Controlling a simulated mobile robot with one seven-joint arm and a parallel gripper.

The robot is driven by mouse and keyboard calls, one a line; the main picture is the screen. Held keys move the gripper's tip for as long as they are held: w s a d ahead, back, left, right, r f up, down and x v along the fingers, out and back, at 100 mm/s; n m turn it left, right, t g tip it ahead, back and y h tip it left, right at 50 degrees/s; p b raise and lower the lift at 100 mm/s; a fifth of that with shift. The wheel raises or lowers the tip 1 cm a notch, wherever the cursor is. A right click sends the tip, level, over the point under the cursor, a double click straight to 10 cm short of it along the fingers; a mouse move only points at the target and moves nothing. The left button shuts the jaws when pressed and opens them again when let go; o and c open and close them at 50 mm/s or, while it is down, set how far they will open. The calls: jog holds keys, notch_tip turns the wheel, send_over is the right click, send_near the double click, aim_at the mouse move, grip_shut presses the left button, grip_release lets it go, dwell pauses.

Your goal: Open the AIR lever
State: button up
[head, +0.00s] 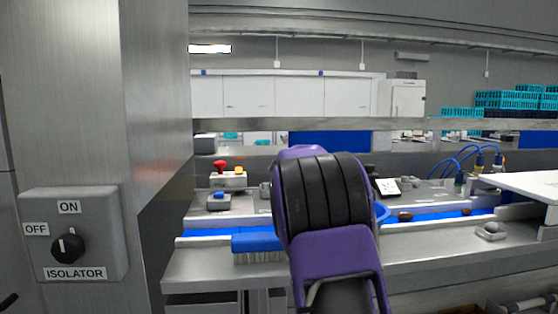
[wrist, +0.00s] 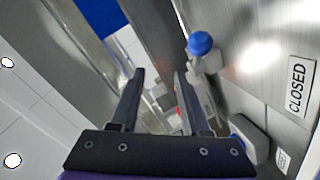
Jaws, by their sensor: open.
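A lever with a round blue knob (wrist: 200,43) on a grey arm stands out from a steel panel in the wrist view. A CLOSED label (wrist: 298,87) is on the panel to its right. No AIR label is legible, so I cannot confirm it is the AIR lever. My gripper (wrist: 159,78) is open, its two dark fingers apart with nothing held. The knob is just right of and beyond the right fingertip, apart from it in the picture. In the head view my purple and black arm hides the gripper, and I cannot make out the lever.
An isolator switch (head: 67,246) with ON and OFF labels is on the steel cabinet at left. A steel bench (head: 215,265) with a blue belt, a blue brush (head: 257,242) and a red-button box (head: 228,181) lies behind my arm. A grey blue-edged part (wrist: 250,137) sits low right.

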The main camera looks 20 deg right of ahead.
jog(key=shift+w+r, duration=0.2)
jog(key=shift+r, duration=0.75)
jog(key=shift+s+r, duration=0.1)
jog(key=shift+r, duration=0.8)
